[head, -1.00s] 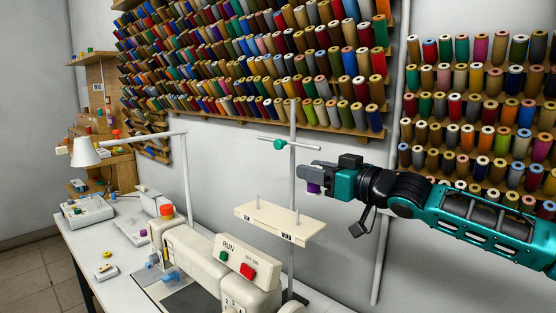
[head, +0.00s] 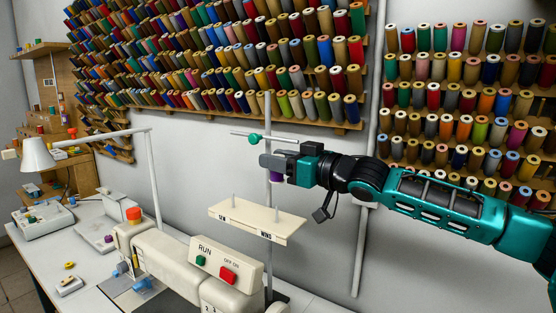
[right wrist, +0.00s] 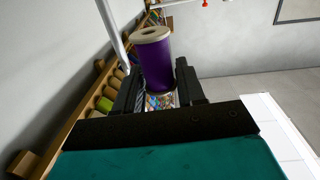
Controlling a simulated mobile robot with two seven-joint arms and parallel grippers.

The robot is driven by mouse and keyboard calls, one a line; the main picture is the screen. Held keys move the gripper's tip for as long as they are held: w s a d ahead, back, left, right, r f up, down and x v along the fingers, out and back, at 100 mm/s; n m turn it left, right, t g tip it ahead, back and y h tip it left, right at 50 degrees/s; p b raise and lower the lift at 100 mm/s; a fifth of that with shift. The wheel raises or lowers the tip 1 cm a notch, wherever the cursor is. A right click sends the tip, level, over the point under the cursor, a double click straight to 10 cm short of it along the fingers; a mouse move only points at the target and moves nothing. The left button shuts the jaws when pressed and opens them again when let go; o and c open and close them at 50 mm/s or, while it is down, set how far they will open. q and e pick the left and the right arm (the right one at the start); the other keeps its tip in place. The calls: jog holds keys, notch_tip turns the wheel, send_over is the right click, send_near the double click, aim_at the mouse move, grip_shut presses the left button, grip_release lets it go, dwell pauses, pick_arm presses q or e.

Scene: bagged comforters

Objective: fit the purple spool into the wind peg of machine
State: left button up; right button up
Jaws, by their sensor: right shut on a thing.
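The purple spool (head: 277,179) is held in my right gripper (head: 272,164), which is shut on it. In the head view the spool hangs below the fingers, apart from and above the peg over the WIND label (head: 276,215). Depth between spool and peg is hard to judge. In the right wrist view the spool (right wrist: 155,66) sits between the two dark fingers, its pale end with a hole showing. The machine (head: 165,255) carries a cream platform (head: 245,214) with a second peg at its left end (head: 233,201). My left gripper is not in view.
A grey vertical pole (head: 268,110) with a green knob (head: 254,139) stands close beside the gripper. A white lamp (head: 38,154) stands at left. Racks of thread spools (head: 220,70) cover the wall. The white table (head: 60,255) bears small items.

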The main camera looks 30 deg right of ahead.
aim_at(278, 182)
jog(key=shift+f+b, duration=1.3)
jog(key=shift+f, duration=0.4)
jog(key=shift+f+b, duration=0.6)
jog(key=shift+f, duration=0.2)
jog(key=shift+p, duration=0.4)
jog(key=shift+f, duration=0.15)
jog(key=shift+f+b, duration=0.9)
jog(key=shift+f, duration=0.05)
jog(key=shift+f+b, duration=0.9)
jog(key=shift+f, duration=0.3)
dwell(0.5)
jog(key=o, duration=1.1)
